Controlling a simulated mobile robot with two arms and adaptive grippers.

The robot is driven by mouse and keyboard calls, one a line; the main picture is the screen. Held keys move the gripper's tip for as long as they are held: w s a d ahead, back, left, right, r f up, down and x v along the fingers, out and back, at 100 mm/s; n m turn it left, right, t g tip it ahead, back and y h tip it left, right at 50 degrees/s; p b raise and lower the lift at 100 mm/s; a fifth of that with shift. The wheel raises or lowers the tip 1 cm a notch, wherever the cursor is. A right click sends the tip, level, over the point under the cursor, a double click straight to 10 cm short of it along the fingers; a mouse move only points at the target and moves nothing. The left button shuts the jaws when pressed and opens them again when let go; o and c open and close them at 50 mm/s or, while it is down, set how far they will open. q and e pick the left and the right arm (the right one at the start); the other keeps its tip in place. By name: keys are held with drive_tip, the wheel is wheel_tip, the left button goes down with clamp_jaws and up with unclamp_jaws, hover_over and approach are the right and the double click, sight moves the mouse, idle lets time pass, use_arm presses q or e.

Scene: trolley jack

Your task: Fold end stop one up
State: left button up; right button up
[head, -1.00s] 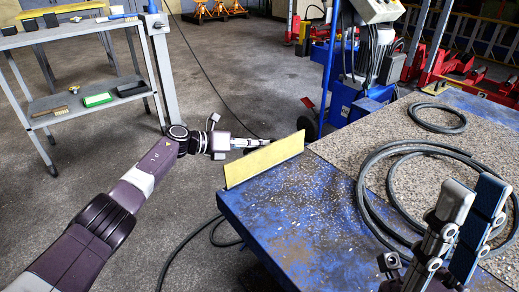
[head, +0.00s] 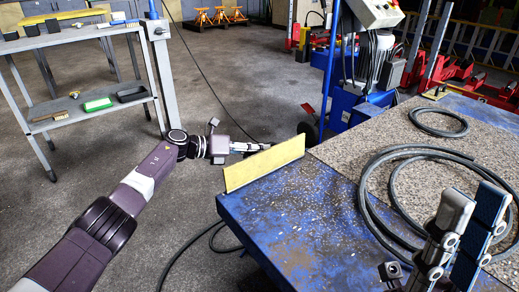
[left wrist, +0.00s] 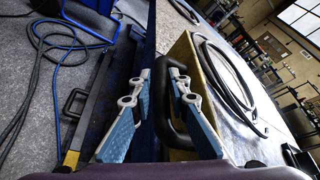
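The end stop is a yellow plate (head: 265,164) standing upright along the near-left edge of the blue platform (head: 290,215). In the left wrist view the yellow plate (left wrist: 184,52) has a black handle (left wrist: 170,118) on its outer side. My left gripper (head: 262,147) is at the far side of the plate, its tips partly hidden by it. In the left wrist view my left gripper (left wrist: 158,70) has its blue-padded fingers apart, with the handle close to the right finger; contact cannot be told. My right gripper (head: 475,192) is open and empty above the platform.
Black hose coils (head: 400,190) lie on the speckled platform top. A blue machine with a control box (head: 375,60) stands behind. A grey cart (head: 90,112) stands at the left. In the left wrist view a dark bar with a handle (left wrist: 90,110) lies left of my fingers.

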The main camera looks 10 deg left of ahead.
use_arm(q)
drive_tip(key=shift+o, duration=1.2)
drive_tip(key=shift+f, duration=0.1)
drive_tip(key=shift+a, duration=0.1)
drive_tip(key=v, duration=1.1)
drive_tip(key=shift+s+a+r, duration=0.2)
drive_tip(key=shift+a+r, duration=0.05)
drive_tip(key=shift+a, duration=0.05)
